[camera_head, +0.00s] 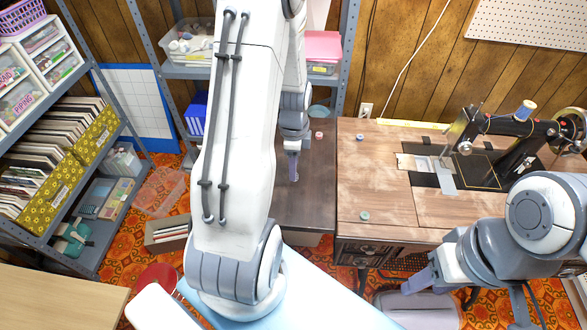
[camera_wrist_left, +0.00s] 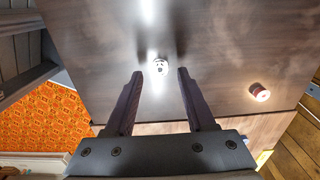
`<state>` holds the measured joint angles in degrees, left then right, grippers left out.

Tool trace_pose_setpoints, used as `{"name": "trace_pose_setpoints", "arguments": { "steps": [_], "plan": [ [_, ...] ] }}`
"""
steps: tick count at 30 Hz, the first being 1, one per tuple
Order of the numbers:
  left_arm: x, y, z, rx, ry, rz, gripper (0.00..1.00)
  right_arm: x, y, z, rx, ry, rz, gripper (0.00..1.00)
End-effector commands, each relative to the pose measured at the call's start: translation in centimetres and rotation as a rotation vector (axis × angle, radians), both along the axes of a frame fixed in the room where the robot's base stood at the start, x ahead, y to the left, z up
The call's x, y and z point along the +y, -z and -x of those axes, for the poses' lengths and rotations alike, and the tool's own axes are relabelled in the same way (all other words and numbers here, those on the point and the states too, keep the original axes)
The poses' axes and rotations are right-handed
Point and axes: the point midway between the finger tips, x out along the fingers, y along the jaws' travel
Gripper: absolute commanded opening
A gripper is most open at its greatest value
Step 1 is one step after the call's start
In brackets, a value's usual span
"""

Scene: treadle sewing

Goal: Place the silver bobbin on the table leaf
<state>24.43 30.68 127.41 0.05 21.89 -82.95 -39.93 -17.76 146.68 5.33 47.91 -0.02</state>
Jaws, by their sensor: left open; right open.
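The silver bobbin (camera_wrist_left: 160,65) shows in the left wrist view against the dark table leaf (camera_wrist_left: 90,30), apparently resting on it. It lies just beyond and between the fingertips of my left gripper (camera_wrist_left: 159,72), which is open with clear space between its fingers. In the head view my left gripper (camera_head: 293,178) points down over the dark leaf (camera_head: 310,190), and I cannot make out the silver bobbin there. My right gripper (camera_head: 418,284) is at the lower right in front of the sewing table, partly hidden by its own arm.
A pink-red bobbin (camera_head: 319,135) sits on the leaf; it also shows in the left wrist view (camera_wrist_left: 259,92). The black sewing machine (camera_head: 510,130) stands at right. Shelves (camera_head: 60,240) stand left.

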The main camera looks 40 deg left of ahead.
Motion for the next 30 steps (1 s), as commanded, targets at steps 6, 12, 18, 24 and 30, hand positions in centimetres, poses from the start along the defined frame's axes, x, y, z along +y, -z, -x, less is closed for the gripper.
{"name": "trace_pose_setpoints", "arguments": {
  "steps": [6,12,18,24,30],
  "plan": [
    [0.1,-5.2,-0.1,-0.007,0.000,-0.003,0.55,0.0,-0.6,0.0,0.000,0.000,0.000,0.50],
    [0.0,-8.4,-0.1,-0.003,0.000,-0.002,0.55,0.0,-0.9,0.0,0.000,0.000,0.000,0.50],
    [0.0,-9.6,0.0,-0.001,0.000,-0.001,0.55,0.0,-1.0,0.0,0.000,0.000,0.000,0.50],
    [-1.5,-10.1,-0.2,-0.004,-0.006,0.000,0.55,0.0,-1.0,0.0,0.000,0.000,0.000,0.50],
    [-11.4,-13.1,0.8,-0.022,-0.081,0.016,0.55,0.0,-1.0,0.0,0.000,0.000,0.000,0.50]
  ]
}}
